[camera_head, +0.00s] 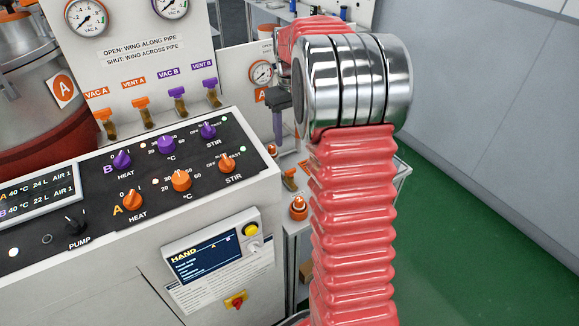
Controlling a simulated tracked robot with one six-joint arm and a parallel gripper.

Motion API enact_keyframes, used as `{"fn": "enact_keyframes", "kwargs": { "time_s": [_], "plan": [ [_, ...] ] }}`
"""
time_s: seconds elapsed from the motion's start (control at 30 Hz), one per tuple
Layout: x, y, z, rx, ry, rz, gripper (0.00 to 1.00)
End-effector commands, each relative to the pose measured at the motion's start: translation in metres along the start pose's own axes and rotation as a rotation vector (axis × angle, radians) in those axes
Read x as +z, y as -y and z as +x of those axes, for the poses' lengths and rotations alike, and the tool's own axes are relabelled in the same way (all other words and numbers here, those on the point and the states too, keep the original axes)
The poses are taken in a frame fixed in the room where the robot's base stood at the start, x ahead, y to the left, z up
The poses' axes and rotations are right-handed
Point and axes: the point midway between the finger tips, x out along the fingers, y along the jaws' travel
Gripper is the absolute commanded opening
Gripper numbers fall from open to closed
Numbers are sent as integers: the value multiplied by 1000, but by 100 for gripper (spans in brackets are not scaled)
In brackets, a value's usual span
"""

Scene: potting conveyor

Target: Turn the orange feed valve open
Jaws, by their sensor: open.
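An orange handle on a small brass valve (290,180) shows low behind the console's right end, just left of my red arm. It may be the feed valve; no label on it is readable, and I cannot tell whether its handle lies along or across its pipe. My gripper (278,130) shows as a dark grey shape pointing down, left of the silver wrist joint. It is open, partly hidden by my arm, and appears above the orange handle. I see nothing between its jaws, and contact with the valve cannot be judged.
Orange VAC A (104,122) and VENT A (141,108) valves stand beside purple ones on the panel. The control console (150,235) fills the left foreground. An orange-topped fitting (299,207) sits below the small valve. Green floor (460,250) is clear at right.

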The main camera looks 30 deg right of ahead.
Motion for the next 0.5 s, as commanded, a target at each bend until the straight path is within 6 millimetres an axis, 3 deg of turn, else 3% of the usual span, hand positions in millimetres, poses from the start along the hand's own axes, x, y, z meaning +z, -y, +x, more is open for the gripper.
{"fn": "enact_keyframes", "kwargs": {
  "time_s": [0.17, 0.5],
  "plan": [
    [0, 0, 13, -1, 2, -1, 51],
    [0, 2, 63, -2, 3, -2, 51]
  ]
}}
